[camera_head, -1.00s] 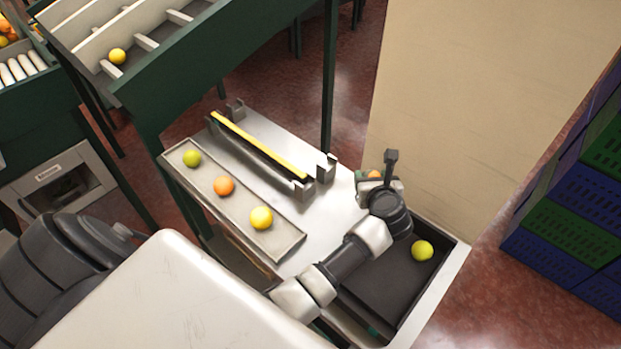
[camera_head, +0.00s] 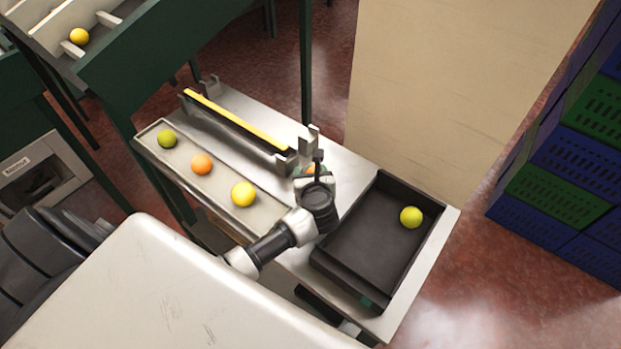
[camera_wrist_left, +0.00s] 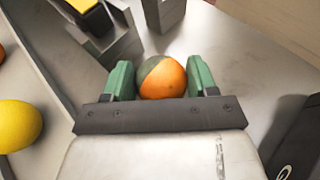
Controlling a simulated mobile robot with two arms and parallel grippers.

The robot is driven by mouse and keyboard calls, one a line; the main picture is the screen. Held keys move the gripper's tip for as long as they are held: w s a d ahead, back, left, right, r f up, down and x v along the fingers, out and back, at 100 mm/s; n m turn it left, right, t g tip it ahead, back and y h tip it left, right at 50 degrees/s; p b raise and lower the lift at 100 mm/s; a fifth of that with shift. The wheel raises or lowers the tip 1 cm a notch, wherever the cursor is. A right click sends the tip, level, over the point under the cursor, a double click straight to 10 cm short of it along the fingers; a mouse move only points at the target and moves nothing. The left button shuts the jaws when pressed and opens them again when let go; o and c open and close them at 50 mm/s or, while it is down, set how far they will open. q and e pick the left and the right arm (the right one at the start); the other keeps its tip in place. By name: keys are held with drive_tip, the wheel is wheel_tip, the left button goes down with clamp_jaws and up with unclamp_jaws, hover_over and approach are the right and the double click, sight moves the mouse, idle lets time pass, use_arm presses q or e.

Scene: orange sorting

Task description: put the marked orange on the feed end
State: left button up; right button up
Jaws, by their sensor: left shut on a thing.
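The marked orange (camera_wrist_left: 165,80), orange with a dark grey-green patch on one side, is between the green fingers of my left gripper (camera_wrist_left: 160,82) in the left wrist view. The gripper is shut on it. In the head view my left gripper (camera_head: 309,172) is over the steel bench, between the shallow tray and the dark bin, and its wrist hides most of the held orange. The feed end cannot be told for certain from these frames.
A shallow tray (camera_head: 222,193) holds a green, an orange and a yellow fruit. A yellow-topped bar (camera_head: 235,118) sits in metal brackets behind it. The dark bin (camera_head: 345,255) holds one yellow fruit (camera_head: 411,217). A beige panel (camera_head: 430,90) and stacked crates (camera_head: 565,170) stand behind and right.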

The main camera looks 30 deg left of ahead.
use_arm(q)
drive_tip(key=shift+f, duration=0.15)
drive_tip(key=o, duration=0.9)
drive_tip(key=shift+o, duration=0.2)
